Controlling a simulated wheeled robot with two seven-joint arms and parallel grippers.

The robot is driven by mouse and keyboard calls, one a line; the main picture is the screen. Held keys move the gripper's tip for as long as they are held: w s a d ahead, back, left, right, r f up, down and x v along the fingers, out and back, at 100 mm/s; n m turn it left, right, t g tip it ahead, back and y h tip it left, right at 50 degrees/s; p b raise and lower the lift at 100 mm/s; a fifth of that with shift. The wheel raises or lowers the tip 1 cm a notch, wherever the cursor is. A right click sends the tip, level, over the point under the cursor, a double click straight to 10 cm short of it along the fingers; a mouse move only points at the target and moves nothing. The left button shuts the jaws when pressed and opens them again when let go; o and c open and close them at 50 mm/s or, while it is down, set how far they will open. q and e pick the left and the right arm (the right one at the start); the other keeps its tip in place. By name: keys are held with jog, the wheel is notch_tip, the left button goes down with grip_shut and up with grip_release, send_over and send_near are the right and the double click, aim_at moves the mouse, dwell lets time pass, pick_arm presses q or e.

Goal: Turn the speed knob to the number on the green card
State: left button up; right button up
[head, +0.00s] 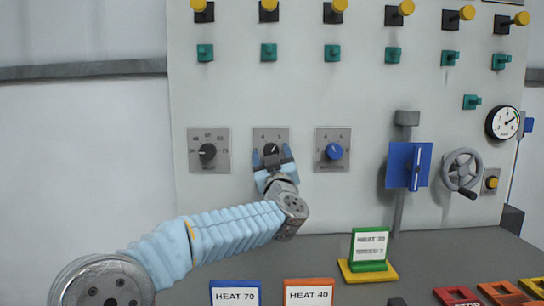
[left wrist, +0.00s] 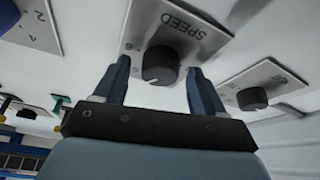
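The speed knob (head: 271,149) is a black dial on a grey plate, the middle of three plates on the panel. It also shows in the left wrist view (left wrist: 160,65) beside the word SPEED. My left gripper (head: 272,158) is at this knob. In the left wrist view its two blue fingers stand apart, one on each side of the knob, with gaps visible between them and it. The green card (head: 370,244) stands on a yellow base at the table's back. It reads HEAT and a number on top; its lower line is too small to read surely. My right gripper is not in view.
A black knob (head: 207,152) is left of the speed knob and a blue knob (head: 333,151) right of it. A blue lever plate (head: 408,165) and a handwheel (head: 461,172) are farther right. Blue (head: 235,295) and orange (head: 309,293) cards stand at the table's front.

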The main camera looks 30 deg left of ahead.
pick_arm(q)
jog(key=c, duration=1)
